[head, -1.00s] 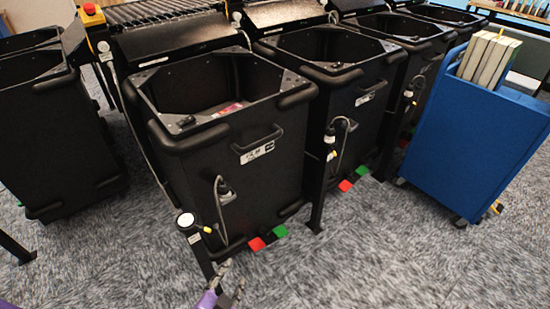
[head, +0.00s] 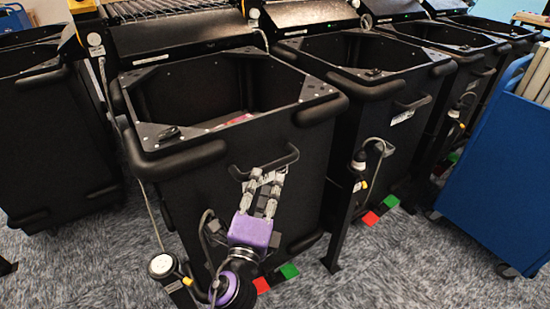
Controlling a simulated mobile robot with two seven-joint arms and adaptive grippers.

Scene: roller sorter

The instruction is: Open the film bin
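The film bin (head: 190,172) is the large black open-topped bin in the middle front, upright in its bay. Its front handle (head: 292,157) is a black bar below the rim. My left gripper (head: 265,179) is in front of the bin's face, pointing up at this handle. Its two grey fingers are apart with a gap between them, and the tips lie just under or at the bar. Whether they touch it I cannot tell. The fingers cover most of the white label below the handle. My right gripper is not in view.
A red pedal (head: 261,284) and a green pedal (head: 290,271) are at the bin's foot. A cabled round device (head: 161,265) stands at its lower left. More black bins (head: 355,110) stand to the right. A blue cart (head: 500,180) is at the right edge. Carpet in front is clear.

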